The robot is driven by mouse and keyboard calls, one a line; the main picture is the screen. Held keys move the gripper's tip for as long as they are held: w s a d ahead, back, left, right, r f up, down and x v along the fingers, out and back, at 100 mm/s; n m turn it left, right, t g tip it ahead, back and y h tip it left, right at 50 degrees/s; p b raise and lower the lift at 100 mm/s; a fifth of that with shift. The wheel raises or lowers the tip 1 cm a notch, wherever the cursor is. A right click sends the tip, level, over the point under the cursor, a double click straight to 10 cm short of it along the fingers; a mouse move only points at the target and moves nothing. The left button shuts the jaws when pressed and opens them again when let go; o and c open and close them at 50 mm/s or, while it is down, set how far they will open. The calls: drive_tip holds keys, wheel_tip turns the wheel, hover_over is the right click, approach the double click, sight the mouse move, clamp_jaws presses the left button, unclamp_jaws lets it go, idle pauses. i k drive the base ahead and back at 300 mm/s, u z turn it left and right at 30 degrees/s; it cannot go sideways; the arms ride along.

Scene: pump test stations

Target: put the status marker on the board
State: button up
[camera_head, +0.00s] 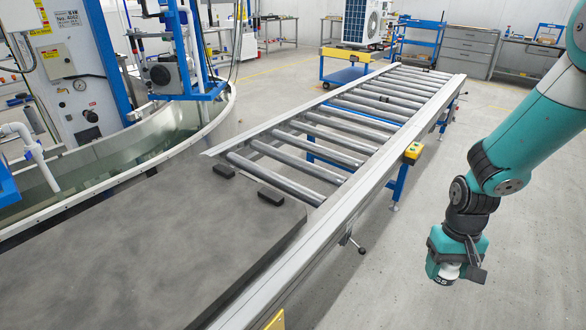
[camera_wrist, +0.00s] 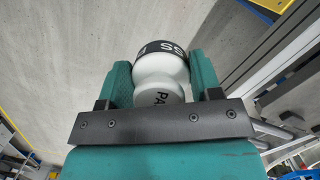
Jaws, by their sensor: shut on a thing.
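The status marker (camera_wrist: 163,78) is a white, waisted piece with a black band. Parts of its lettering show, "SS" on the band and "PA" below it. In the wrist view my gripper (camera_wrist: 162,62) is shut on it, with one teal finger on each side. In the head view my gripper (camera_head: 457,268) hangs at the right, above the bare floor, pointing down. The marker (camera_head: 448,270) shows partly between the fingers there. I cannot make out a board for it in either view.
A roller conveyor (camera_head: 350,125) runs away from me, left of my gripper. A dark grey slab (camera_head: 130,235) lies at its near end beside a water tank (camera_head: 222,125). A grey drawer cabinet (camera_head: 466,50) and a blue cart (camera_head: 420,42) stand far back. The floor (camera_head: 480,120) between is clear.

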sight(121, 269)
drive_tip(key=u, duration=0.95)
drive_tip(key=i, duration=0.9)
drive_tip(key=u, duration=0.85)
